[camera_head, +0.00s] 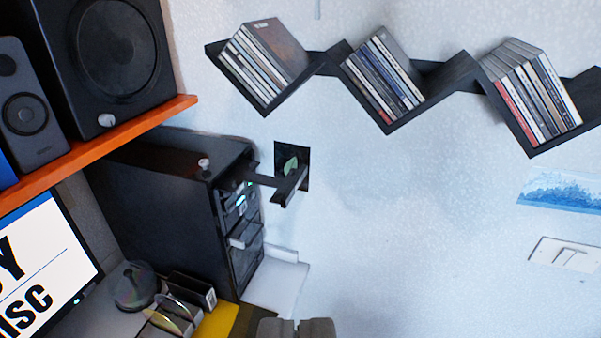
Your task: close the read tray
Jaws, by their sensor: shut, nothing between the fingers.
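A black disc tower (160,195) stands at left, its drive front facing right. A thin dark tray (288,190) sticks out to the right from its upper part, so it is open. I cannot tell whether a disc lies on it. Lower on the front, a grey block-like part (245,234) juts out a little. My gripper (297,325) shows at the bottom edge, shut and empty, below the tray and apart from it.
A dark square picture with a green leaf (291,160) is on the wall behind the tray. A zigzag shelf (440,85) with discs hangs above. An orange shelf (95,150) with speakers is at left. Disc holders (190,290) stand below the tower.

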